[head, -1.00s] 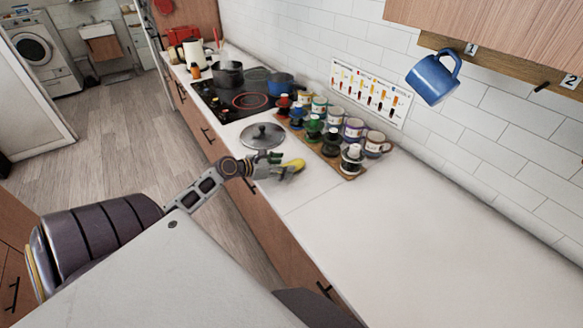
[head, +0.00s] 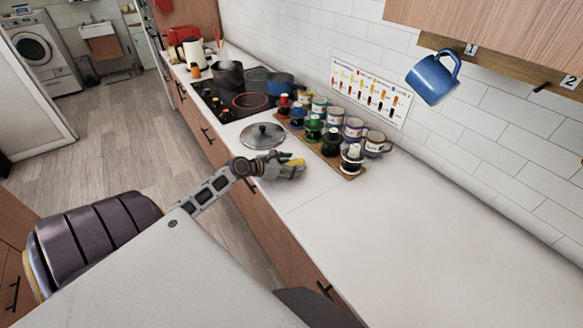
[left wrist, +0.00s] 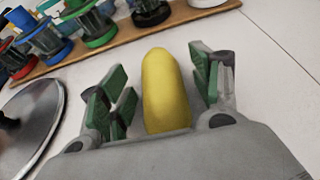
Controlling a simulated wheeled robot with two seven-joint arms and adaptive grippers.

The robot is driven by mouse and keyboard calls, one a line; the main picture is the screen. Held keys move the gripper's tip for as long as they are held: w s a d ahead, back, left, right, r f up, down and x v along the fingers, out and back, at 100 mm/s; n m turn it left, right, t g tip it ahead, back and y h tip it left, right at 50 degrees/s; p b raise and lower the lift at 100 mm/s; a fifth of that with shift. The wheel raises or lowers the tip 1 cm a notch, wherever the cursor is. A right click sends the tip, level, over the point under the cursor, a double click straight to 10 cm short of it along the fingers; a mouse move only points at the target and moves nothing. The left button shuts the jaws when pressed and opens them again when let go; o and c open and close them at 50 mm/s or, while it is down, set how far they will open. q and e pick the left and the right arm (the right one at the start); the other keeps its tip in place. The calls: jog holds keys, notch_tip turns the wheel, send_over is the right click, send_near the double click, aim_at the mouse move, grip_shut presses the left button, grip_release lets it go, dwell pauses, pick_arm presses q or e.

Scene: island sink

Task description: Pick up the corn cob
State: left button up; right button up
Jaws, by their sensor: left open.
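The corn cob (left wrist: 165,88) is a smooth yellow rounded piece lying on the white counter. In the left wrist view it lies lengthwise between the two green-padded fingers of my left gripper (left wrist: 160,92), with a visible gap on each side. Its near end is hidden behind the gripper body. In the head view only a small yellow part of the corn cob (head: 294,162) shows at my left gripper (head: 288,170). The left gripper is open around the cob, low over the counter. My right gripper is out of view.
A pot lid (head: 262,136) lies just beyond my left gripper. A wooden board (head: 347,174) with several cups and coloured jars stands to the right of it. A cooktop (head: 232,101) with pots is farther back. The counter (head: 420,235) at front right is bare.

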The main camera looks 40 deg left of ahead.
aim_at(291, 163)
pick_arm(q)
jog(key=shift+c, duration=0.5)
jog(key=c, duration=1.1)
jog(key=shift+r, duration=0.1)
jog(key=shift+r+p, duration=0.7)
jog(key=shift+r, duration=4.3)
